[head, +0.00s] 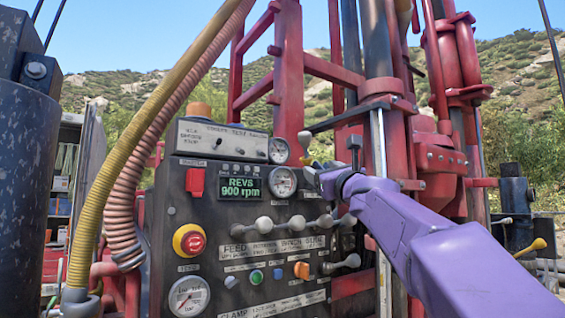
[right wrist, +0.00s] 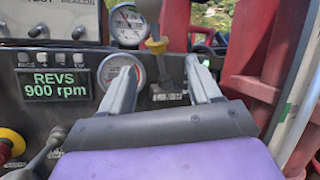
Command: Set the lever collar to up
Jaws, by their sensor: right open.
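An upright lever (head: 305,142) with a pale knob stands at the upper right of the dark control panel (head: 240,215). In the right wrist view this lever (right wrist: 164,74) shows a dark stem with a yellowish collar (right wrist: 156,45) around its upper part; its top is cut off by the frame. My right gripper (head: 318,174) is at the panel's upper right, just below the knob. In the wrist view its two grey fingers (right wrist: 161,68) are open, one on each side of the lever, with gaps visible. My left gripper is not in view.
A row of grey-knobbed levers (head: 295,223) lies below my right gripper. A red emergency button (head: 189,241) and a green display (head: 240,187) reading 900 rpm are on the panel. Thick hoses (head: 140,140) hang at left. Red mast parts (head: 380,87) stand close behind and right.

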